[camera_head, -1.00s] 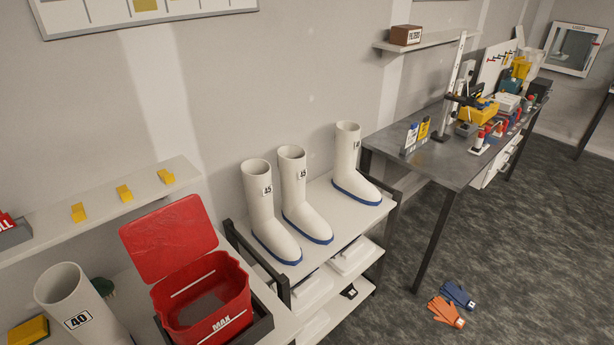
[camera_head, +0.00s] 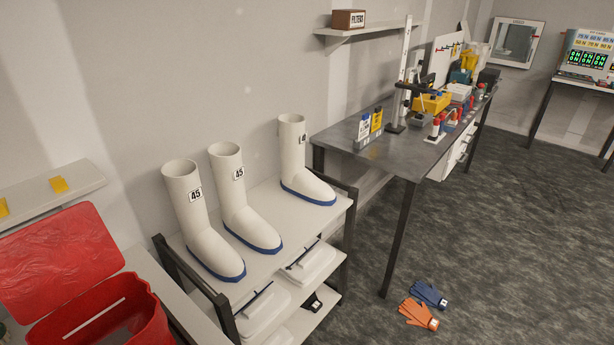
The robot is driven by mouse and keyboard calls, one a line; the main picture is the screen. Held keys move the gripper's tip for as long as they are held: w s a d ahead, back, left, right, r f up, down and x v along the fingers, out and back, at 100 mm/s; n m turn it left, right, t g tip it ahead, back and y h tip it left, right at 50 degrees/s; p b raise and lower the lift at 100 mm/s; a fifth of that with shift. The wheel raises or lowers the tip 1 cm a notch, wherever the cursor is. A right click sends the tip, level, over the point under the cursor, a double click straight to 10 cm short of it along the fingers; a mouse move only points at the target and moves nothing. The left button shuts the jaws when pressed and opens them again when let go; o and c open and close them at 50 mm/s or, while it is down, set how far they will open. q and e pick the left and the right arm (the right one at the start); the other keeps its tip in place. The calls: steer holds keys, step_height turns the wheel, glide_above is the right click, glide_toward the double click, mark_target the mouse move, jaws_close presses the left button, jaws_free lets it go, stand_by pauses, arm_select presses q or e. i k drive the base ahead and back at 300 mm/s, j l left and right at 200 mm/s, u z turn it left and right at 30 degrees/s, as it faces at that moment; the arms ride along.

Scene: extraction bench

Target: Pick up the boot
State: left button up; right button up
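Several white boots with blue soles are in the head view. Two tall boots labelled 45, a left one (camera_head: 198,222) and a right one (camera_head: 236,205), stand upright side by side on the top of a white shelf rack (camera_head: 283,222). A third white boot (camera_head: 296,155) stands upright apart from them, at the rack's far right end; its label is partly turned away and hard to read. Neither of my grippers is in view.
An open red bin (camera_head: 107,318) with its lid up is at the lower left. Right of the rack is a grey workbench (camera_head: 392,150) crowded with tools. Blue gloves (camera_head: 428,294) and orange gloves (camera_head: 418,314) lie on the floor. The dark carpet at right is mostly clear.

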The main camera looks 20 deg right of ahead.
mark_target(297, 180)
steer(key=i+l, duration=0.15)
steer(key=l, duration=0.2)
steer(key=i+l, duration=0.2)
steer(key=l, duration=0.2)
steer(key=i+l, duration=0.15)
steer(key=l, duration=0.2)
steer(key=i+l, duration=0.15)
steer(key=l, duration=0.25)
steer(key=i+l, duration=0.2)
steer(key=l, duration=0.15)
steer(key=i+l, duration=0.15)
steer(key=l, duration=0.25)
steer(key=i+l, duration=0.15)
steer(key=l, duration=0.2)
steer(key=z, duration=0.05)
